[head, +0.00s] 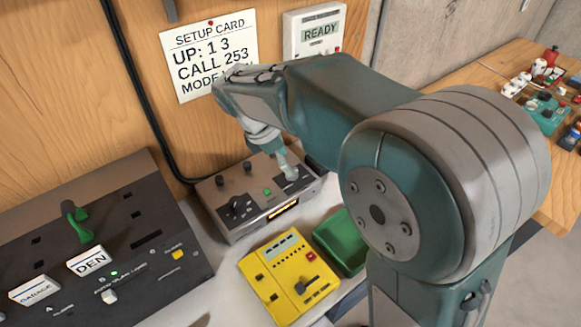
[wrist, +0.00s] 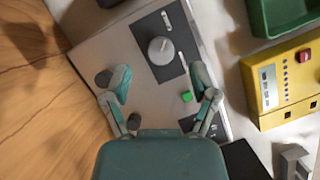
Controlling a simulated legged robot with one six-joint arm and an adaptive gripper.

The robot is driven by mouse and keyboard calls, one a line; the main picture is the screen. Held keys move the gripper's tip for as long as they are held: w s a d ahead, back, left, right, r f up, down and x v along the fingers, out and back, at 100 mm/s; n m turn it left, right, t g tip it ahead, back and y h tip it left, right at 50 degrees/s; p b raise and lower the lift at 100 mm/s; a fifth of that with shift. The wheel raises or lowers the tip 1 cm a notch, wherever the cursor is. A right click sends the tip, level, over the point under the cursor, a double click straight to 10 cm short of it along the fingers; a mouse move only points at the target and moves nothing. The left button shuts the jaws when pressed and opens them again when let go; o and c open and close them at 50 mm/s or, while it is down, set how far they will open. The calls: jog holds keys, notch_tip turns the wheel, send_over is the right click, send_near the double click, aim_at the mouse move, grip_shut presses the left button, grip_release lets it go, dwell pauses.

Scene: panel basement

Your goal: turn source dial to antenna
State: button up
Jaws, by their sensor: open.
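A grey box (head: 227,224) with dials stands against the wooden wall in the head view; it also fills the middle of the wrist view (wrist: 85,52). A round grey dial (wrist: 160,50) sits on a dark plate with small pale labels, too small to read. Which label its mark faces, I cannot tell. In the head view, a black dial (head: 238,206) sits on the box's left plate. My gripper (wrist: 160,76) is open and empty above the box, its fingers spread either side of the grey dial's near side, apparently apart from it. In the head view my gripper (head: 289,168) hangs over the right plate.
A green button (wrist: 186,96) and two dark knobs (wrist: 103,78) are near the fingers. A yellow panel (head: 270,264) and green tray (head: 335,232) stand in front. A black console (head: 150,205) is at left. The setup card (head: 207,55) is partly hidden by my arm.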

jog(key=shift+x, duration=1.8)
jog(key=shift+a, duration=0.1)
jog(key=shift+c, duration=0.3)
grip_shut()
